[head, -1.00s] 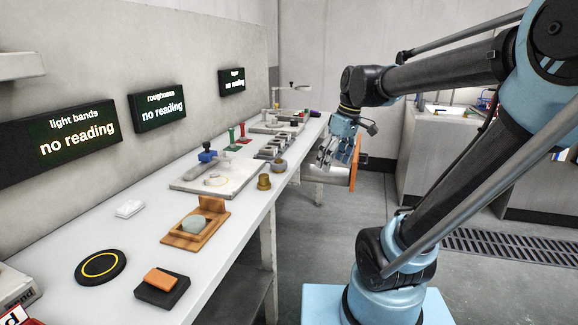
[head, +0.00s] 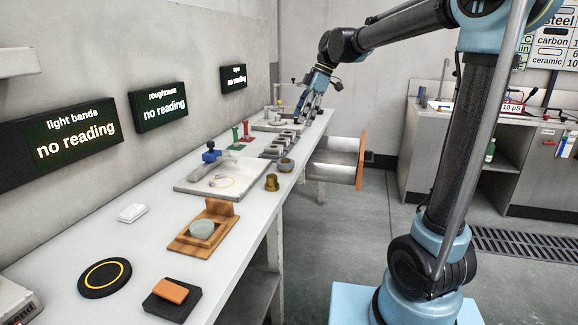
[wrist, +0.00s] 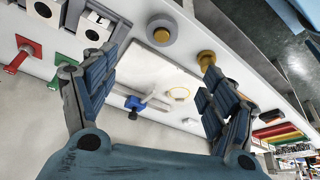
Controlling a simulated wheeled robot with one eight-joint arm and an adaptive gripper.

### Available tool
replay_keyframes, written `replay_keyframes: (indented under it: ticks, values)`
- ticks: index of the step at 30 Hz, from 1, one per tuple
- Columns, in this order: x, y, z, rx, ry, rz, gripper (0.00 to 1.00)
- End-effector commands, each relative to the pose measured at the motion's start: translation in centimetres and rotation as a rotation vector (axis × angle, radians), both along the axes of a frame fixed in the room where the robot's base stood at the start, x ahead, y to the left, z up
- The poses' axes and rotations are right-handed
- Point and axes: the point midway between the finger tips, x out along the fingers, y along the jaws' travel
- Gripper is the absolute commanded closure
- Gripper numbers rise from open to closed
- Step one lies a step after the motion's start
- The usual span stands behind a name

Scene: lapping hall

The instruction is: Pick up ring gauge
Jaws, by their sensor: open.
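The frames do not clearly show which piece is the ring gauge. A low round grey piece with a tan rim (head: 286,165) stands near the bench's front edge. It also shows in the wrist view (wrist: 163,30), just beyond the gap between my fingertips. A brass flanged piece (head: 271,182) stands beside it; in the wrist view it is close to the right fingertip (wrist: 206,57). My gripper (head: 308,108) is over the far part of the bench, pointing down. In the wrist view its fingers (wrist: 160,62) are wide apart and empty.
A pale plate (head: 195,188) carries a blue-topped fixture (head: 211,155) and a thin yellow ring (head: 222,182). Holed blocks (head: 278,148) and red and green pieces stand farther back. A wooden stand (head: 190,243) is nearer. An orange-fronted drawer (head: 362,160) juts out.

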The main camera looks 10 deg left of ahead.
Motion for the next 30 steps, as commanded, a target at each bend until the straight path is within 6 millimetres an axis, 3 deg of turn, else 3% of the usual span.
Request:
replay_keyframes:
  ticks: [18, 30]
  values:
    - [-1.4, 3.8, -9.4, 0.000, 0.001, 0.001, 0.22]
    - [-1.6, 4.6, -12.4, 0.000, 0.000, 0.000, 0.22]
